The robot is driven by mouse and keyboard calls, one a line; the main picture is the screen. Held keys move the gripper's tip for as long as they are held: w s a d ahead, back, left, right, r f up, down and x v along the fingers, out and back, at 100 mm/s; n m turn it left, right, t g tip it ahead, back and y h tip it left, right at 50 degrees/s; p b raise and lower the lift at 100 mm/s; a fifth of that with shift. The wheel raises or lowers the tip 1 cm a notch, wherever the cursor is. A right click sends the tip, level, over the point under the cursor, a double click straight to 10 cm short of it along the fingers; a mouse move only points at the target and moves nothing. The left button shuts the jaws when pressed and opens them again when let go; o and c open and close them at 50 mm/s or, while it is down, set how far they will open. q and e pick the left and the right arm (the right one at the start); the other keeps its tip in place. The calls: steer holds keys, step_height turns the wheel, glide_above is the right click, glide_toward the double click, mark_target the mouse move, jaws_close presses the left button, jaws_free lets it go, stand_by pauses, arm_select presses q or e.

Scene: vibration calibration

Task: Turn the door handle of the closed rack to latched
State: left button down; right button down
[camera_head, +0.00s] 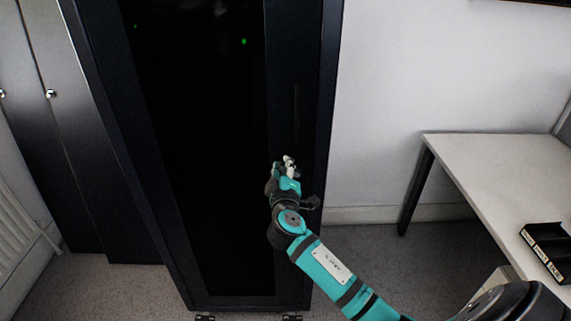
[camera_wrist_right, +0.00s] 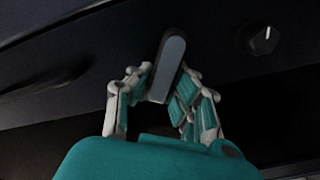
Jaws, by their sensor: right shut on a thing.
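The black rack (camera_head: 310,130) stands in the middle of the head view with its dark door closed. My right gripper (camera_head: 289,162) is at the right side of the rack door and hides the handle there. In the right wrist view the grey door handle (camera_wrist_right: 168,66) sits between the two fingers of my right gripper (camera_wrist_right: 165,98), which is shut on it. The handle stands slightly tilted from upright in that view. A round knob (camera_wrist_right: 258,38) with a white mark is to the right of the handle. My left gripper is not in view.
A white desk (camera_head: 480,165) with a black tray (camera_head: 548,245) stands on the right. Grey cabinets (camera_head: 60,150) stand left of the rack, and a radiator (camera_head: 20,215) is at the far left. Carpet is free between rack and desk.

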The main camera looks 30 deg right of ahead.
steer(key=n, duration=0.1)
steer(key=n+p, duration=0.1)
steer(key=n, duration=0.2)
steer(key=shift+a+f, duration=0.1)
steer(key=shift+f, duration=0.15)
steer(key=shift+f+n+p, duration=0.2)
steer(key=shift+n+p, duration=0.25)
steer(key=shift+n, duration=0.65)
steer(key=c, duration=1.2)
jaws_free()
steer(key=shift+o, duration=0.2)
steer(key=v, duration=1.2)
